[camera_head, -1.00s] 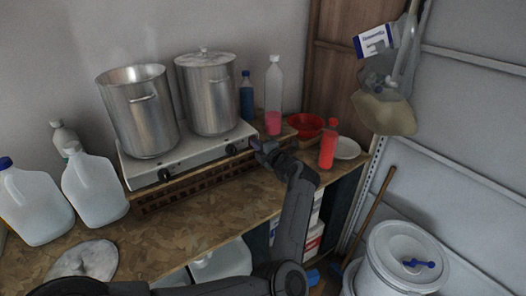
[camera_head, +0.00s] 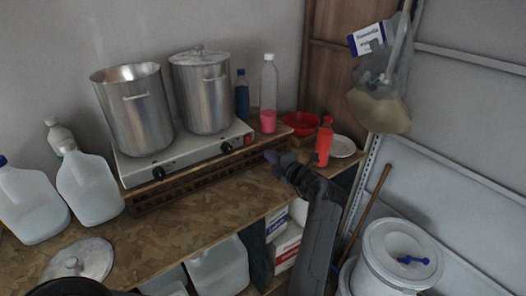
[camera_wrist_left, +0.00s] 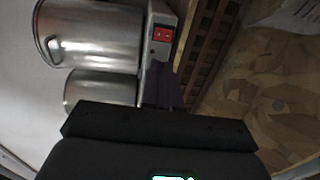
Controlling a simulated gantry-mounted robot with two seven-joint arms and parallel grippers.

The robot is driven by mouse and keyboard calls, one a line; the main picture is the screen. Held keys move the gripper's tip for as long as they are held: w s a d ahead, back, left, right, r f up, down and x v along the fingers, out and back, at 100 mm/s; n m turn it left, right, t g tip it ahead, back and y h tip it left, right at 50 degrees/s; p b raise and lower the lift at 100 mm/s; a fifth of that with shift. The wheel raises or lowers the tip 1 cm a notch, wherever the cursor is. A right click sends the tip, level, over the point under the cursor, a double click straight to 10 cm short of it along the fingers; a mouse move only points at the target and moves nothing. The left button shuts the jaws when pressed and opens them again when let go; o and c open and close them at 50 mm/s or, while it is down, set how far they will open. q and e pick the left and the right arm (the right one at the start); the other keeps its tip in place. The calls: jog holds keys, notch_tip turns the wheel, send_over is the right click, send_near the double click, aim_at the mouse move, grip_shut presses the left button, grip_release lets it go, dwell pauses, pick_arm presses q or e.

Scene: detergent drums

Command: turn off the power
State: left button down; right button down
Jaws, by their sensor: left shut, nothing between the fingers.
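The white two-plate stove (camera_head: 190,152) stands on a slatted wooden stand on the bench, with two black knobs on its front. My left gripper (camera_head: 272,156) is off the right end of the stove, shut and empty. In the left wrist view its dark purple fingers (camera_wrist_left: 161,84) point toward the switch, a little short of it. My right gripper is not in view.
Two metal pots, an open one (camera_head: 136,110) and a lidded one (camera_head: 204,92), stand on the stove. A pink-filled bottle (camera_head: 268,95), a red bowl (camera_head: 300,122) and a red bottle (camera_head: 324,142) are near my left gripper. The bench front is mostly clear.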

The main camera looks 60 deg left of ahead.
pick_arm(q)
jog(key=shift+w+d+r, duration=0.1)
jog(key=shift+d, duration=1.05)
